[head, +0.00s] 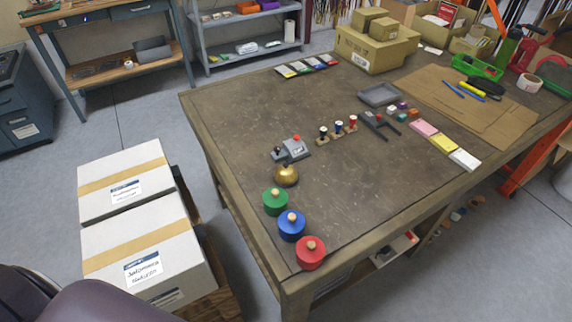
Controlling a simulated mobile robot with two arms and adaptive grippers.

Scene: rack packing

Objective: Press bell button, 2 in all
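A gold, dome-shaped bell (287,176) stands on the dark table top (250,118), toward its left edge. A small nub shows on top of the dome, but it is too small to tell whether it is pressed. Nothing touches the bell. Neither my left nor my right gripper is in view.
Green (275,203), blue (291,227) and red (311,256) round pieces with wooden knobs line the near left edge. A grey device (291,150) and small stamps (338,131) stand behind the bell. White boxes (146,249) are left of the table. The table's near middle is clear.

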